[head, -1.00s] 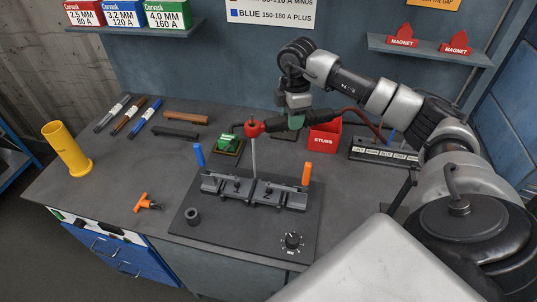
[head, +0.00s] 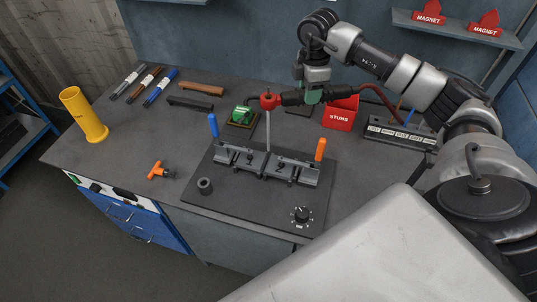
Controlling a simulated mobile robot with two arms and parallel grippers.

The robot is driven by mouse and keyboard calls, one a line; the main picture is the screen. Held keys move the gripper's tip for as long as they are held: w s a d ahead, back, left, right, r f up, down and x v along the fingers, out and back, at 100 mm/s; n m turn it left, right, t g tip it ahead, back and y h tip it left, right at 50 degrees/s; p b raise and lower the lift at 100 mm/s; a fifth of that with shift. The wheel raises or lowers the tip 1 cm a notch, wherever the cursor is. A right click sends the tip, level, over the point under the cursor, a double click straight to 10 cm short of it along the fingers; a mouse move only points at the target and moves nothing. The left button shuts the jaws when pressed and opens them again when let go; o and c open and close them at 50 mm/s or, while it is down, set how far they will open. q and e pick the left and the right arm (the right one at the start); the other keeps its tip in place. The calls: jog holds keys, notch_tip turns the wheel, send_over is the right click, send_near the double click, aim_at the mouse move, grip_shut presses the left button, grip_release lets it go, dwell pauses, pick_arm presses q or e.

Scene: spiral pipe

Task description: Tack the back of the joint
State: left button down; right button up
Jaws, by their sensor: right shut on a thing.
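My right gripper (head: 311,95) is shut on the dark handle of the electrode holder (head: 292,98), above the back of the bench. The holder has a red head (head: 270,101), and a thin grey electrode (head: 268,132) hangs nearly upright from it. The electrode's lower tip is at or just behind the middle of the clamping fixture (head: 300,173); I cannot tell whether it touches. The fixture sits on a dark plate (head: 250,207), with a blue lever (head: 213,125) at left and an orange lever (head: 320,150) at right. The joint's back is hidden from this side. My left gripper is out of view.
A red STUBS box (head: 340,116) and a labelled rack (head: 397,131) stand right of the holder. A green block (head: 242,113), two bars (head: 190,103), several markers (head: 144,85), a yellow tube (head: 84,115) and an orange clamp (head: 160,170) are left. The bench's front left is mostly clear.

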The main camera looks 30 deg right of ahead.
jog(key=shift+f+b, duration=0.8)
jog(key=shift+f, duration=0.55)
dwell(3.1)
jog(key=shift+r, duration=0.1)
jog(key=shift+r+p, duration=2.3)
jog(key=shift+r, duration=0.65)
jog(key=shift+r+p, duration=1.2)
jog(key=shift+r, duration=0.35)
jog(key=shift+f, duration=0.1)
